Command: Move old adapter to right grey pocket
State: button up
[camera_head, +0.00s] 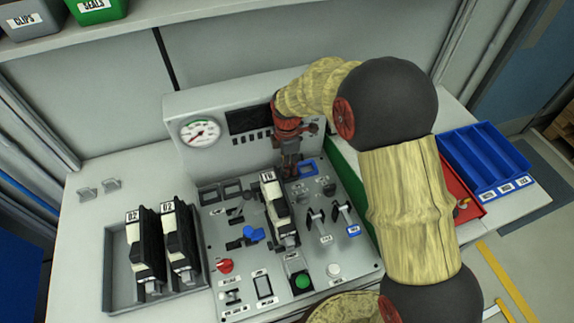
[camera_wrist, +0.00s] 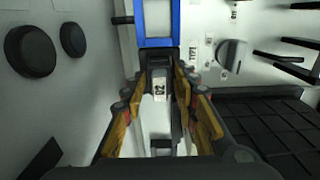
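A white-and-black adapter (camera_head: 277,212) with a small label stands upright on the grey control panel, in the middle. Two similar adapters, a left one (camera_head: 145,248) and a right one (camera_head: 182,240), stand side by side in the grey tray (camera_head: 118,290) at the left. My gripper (camera_head: 290,168) is pointed down over the panel's back part, just beyond and right of the panel adapter's labelled end. In the wrist view my open fingers (camera_wrist: 160,88) have a gap between them, and a labelled white-and-black part shows there. I cannot tell whether they touch it.
A blue frame (camera_head: 306,168) lies close to my gripper, and black levers (camera_head: 343,211) stand to the right. A blue divided bin (camera_head: 484,160) is at the far right.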

jog(key=shift+o, duration=1.1)
notch_tip(320, 180, up, 12)
jog(key=p, duration=0.3)
jog(key=shift+r, duration=0.15)
jog(key=shift+r, duration=0.1)
jog(key=s+d+r+m+t, duration=0.3)
jog(key=s+d+r+m, duration=0.75)
jog(key=r, duration=0.35)
jog(key=s+d+r+m+t, duration=0.1)
jog(key=s+d+m, duration=0.2)
jog(key=s+m, duration=0.2)
jog(key=s+d+r+m+t, duration=0.1)
jog(key=s+d+m, duration=0.2)
jog(key=s, duration=0.9)
jog(key=m, duration=0.2)
jog(key=shift+s+r+m+t, duration=0.15)
jog(key=shift+r+m+t, duration=0.15)
jog(key=shift+r+m, duration=0.05)
